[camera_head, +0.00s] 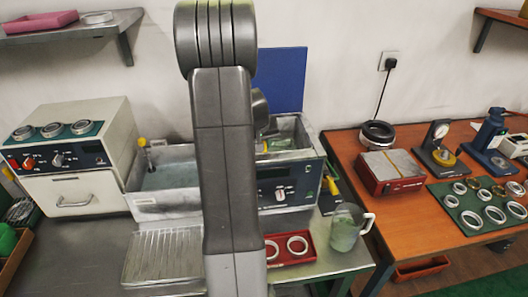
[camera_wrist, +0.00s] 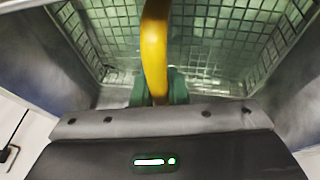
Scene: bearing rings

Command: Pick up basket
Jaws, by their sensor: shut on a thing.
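The basket is a wire-mesh one (camera_wrist: 215,45) with a thick yellow handle (camera_wrist: 154,45), seen from close above in the wrist view. My gripper (camera_wrist: 158,92) has its green fingertips shut on the yellow handle. The mesh floor and side walls show beyond the handle, between grey tank walls. In the head view my arm covers the gripper and the middle of the washer, so I cannot tell how high the basket sits. The washer's left tank (camera_head: 160,208) holds liquid, and a yellow-tipped part (camera_head: 143,145) stands at its back left.
A white oven-like box (camera_head: 75,190) with rings on top stands left. A ribbed drain tray (camera_head: 160,258), a red tray with rings (camera_head: 272,244) and a glass jug (camera_head: 346,228) sit in front. The orange table (camera_head: 345,150) at right carries gauges and a green ring mat (camera_head: 450,222).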

